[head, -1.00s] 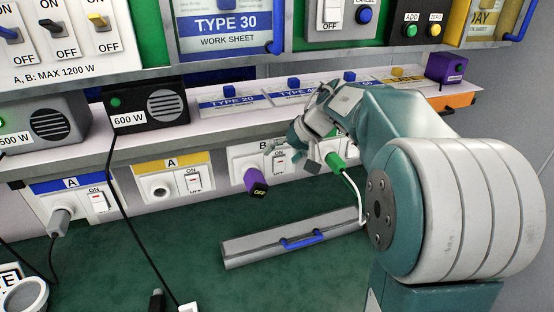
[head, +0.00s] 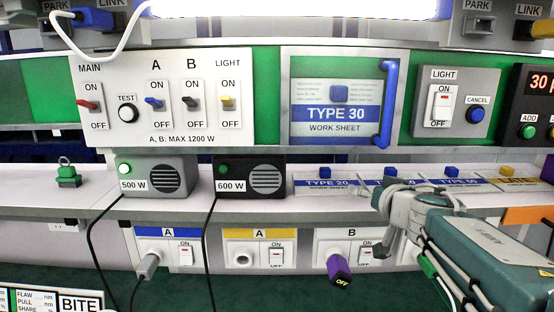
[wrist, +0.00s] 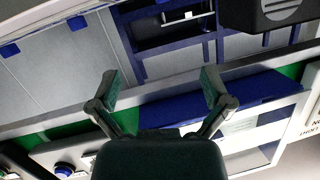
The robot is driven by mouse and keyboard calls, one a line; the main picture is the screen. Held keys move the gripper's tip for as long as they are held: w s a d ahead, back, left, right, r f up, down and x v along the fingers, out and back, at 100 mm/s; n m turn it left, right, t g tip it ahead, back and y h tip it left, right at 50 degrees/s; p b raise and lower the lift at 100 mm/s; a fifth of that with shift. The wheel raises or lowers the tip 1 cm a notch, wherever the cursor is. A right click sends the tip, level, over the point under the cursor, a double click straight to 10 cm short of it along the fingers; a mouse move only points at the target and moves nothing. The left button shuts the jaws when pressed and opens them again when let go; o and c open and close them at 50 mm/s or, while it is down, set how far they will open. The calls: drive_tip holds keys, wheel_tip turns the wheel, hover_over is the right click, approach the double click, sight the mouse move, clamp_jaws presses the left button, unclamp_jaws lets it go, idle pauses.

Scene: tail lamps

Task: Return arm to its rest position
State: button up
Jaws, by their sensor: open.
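My teal and white arm (head: 500,250) comes in from the right in the head view, in front of the shelf. My gripper (head: 372,192) is at its far end, near the shelf edge by the blue-knobbed work sheets; its fingers are small there. In the wrist view my gripper (wrist: 160,85) has its two fingers spread wide, with nothing between them. Part of the arm runs out of the head view at the lower right.
The shelf holds a 500 W box (head: 158,176), a 600 W box (head: 249,176) and a green weight-like object (head: 67,176). A purple plug (head: 339,270) sits at socket B. A switch panel (head: 160,103) and a framed TYPE 30 sheet (head: 338,108) are above.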

drive_tip(key=s+d+f+m+g+h, duration=0.1)
drive_tip(key=s+d+f+h, duration=0.15)
drive_tip(key=s, duration=0.35)
drive_tip(key=s+d+f+m+g+h, duration=0.1)
drive_tip(key=s+m+h, duration=0.1)
drive_tip(key=s+h, duration=0.25)
drive_tip(key=s+a+f+n+g+y, duration=0.1)
drive_tip(key=s+a+f+g+y, duration=0.1)
drive_tip(key=s+f, duration=0.4)
drive_tip(key=s+a+f+n+g+y, duration=0.2)
drive_tip(key=s+a+f+g, duration=0.3)
drive_tip(key=s, duration=0.6)
drive_tip(key=shift+a+f+n+y, duration=0.15)
drive_tip(key=shift+f+n+y, duration=0.15)
drive_tip(key=shift+f, duration=0.6)
